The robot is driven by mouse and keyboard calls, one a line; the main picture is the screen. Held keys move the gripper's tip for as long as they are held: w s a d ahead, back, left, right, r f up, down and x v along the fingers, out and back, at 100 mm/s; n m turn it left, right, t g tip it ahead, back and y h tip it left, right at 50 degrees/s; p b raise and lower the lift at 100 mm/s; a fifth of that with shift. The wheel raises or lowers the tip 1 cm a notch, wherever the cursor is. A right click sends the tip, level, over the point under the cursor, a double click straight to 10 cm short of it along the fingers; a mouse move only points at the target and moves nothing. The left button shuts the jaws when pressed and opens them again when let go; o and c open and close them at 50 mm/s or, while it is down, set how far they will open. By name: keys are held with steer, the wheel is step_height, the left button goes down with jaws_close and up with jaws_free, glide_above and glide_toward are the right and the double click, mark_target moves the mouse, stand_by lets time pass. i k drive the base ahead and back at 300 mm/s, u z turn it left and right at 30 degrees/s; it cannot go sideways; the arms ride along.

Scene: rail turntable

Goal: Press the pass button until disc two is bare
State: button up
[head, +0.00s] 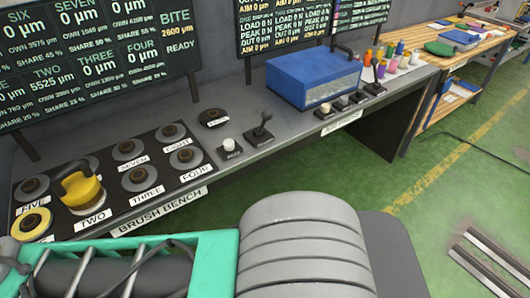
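Disc two (83,192) is on the bench at the left, above the label TWO. It carries a thick yellow layer with a raised, dark-topped yellow part on it. The display board (95,60) above reads 5525 µm for TWO and BITE 2600 µm, READY. A black round control (213,117) and a small box with a white knob (229,147) are right of the discs. Their labels are too small to read, so I cannot tell which is the pass button. My gripper is not in view.
Disc one (32,222) is also yellow; the other discs, such as disc three (140,179), look grey. A black lever (263,129), a blue box (314,78) and several coloured bottles stand further right. Green floor (420,165) is open at the right, with metal rails (490,262).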

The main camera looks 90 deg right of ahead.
mark_target(229, 144)
steer(key=z, duration=2.7)
